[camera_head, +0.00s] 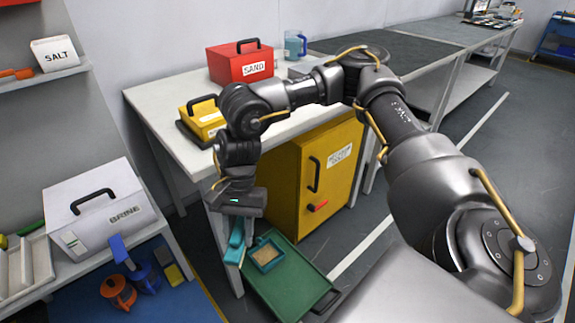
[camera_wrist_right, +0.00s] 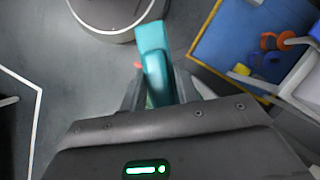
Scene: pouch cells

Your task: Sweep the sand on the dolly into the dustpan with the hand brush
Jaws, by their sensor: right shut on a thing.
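My right gripper (camera_head: 238,258) points down beside the left edge of the green dolly (camera_head: 285,292). It is shut on the teal hand brush (camera_head: 236,238), whose handle also shows between the fingers in the right wrist view (camera_wrist_right: 153,50). The brush's bristles cannot be made out. A small teal dustpan (camera_head: 277,263) lies on the dolly's far part, right of the gripper, with a tan patch of sand (camera_head: 266,254) within its rim. Whether sand also lies elsewhere on the dolly is unclear. My left gripper is out of view.
A yellow cabinet (camera_head: 328,185) stands under the white table (camera_head: 150,103) behind the dolly. A red SAND box (camera_head: 232,68) and a yellow case (camera_head: 203,118) sit on that table. At left, a white BRINE box (camera_head: 95,210) stands above a blue mat (camera_head: 165,308). Grey floor is clear at right.

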